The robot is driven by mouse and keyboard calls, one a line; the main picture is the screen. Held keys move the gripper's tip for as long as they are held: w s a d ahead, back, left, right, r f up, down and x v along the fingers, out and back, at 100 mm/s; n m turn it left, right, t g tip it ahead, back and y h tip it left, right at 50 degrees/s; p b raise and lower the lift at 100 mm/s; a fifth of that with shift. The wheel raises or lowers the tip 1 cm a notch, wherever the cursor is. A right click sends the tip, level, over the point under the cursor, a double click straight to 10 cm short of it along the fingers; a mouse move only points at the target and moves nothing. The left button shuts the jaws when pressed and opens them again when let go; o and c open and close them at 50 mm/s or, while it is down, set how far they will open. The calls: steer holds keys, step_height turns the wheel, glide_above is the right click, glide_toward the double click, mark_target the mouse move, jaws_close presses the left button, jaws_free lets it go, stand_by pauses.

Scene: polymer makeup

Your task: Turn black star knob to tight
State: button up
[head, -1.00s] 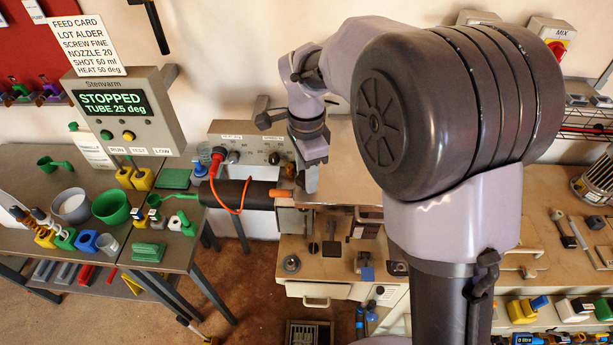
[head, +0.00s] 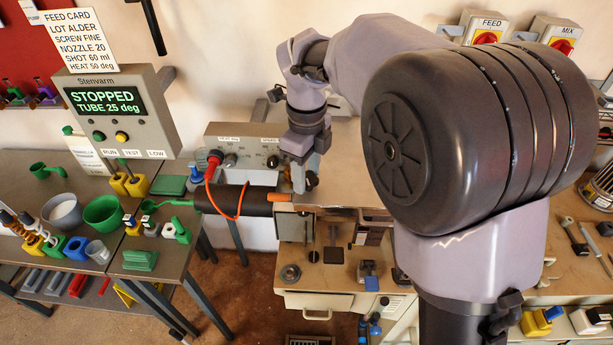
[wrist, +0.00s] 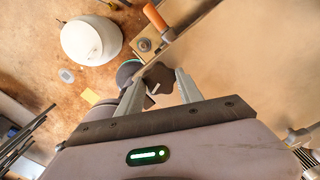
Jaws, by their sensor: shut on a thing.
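The black star knob (wrist: 158,77) is in the wrist view, between the two fingers of my gripper (wrist: 159,88). The fingers are shut on it, one on each side, and it has a small white mark on its face. In the head view my gripper (head: 299,183) points down at the right end of the dark tube (head: 238,200), close to the grey control box. Dark knob parts (head: 312,180) show just right of the fingers there, partly hidden by them. I cannot read any tight marking.
A red connector with an orange cable (head: 213,160) is left of my gripper. The display (head: 108,100) reads STOPPED, TUBE 25 deg.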

steer(key=shift+m+b, duration=0.4)
steer(key=shift+m, duration=0.6)
steer(key=o, duration=1.4)
steer(key=shift+c, duration=0.2)
step_height(320, 180, up, 17)
steer(key=p, duration=0.5)
steer(key=shift+r+p, duration=0.2)
steer(key=shift+p, duration=0.15)
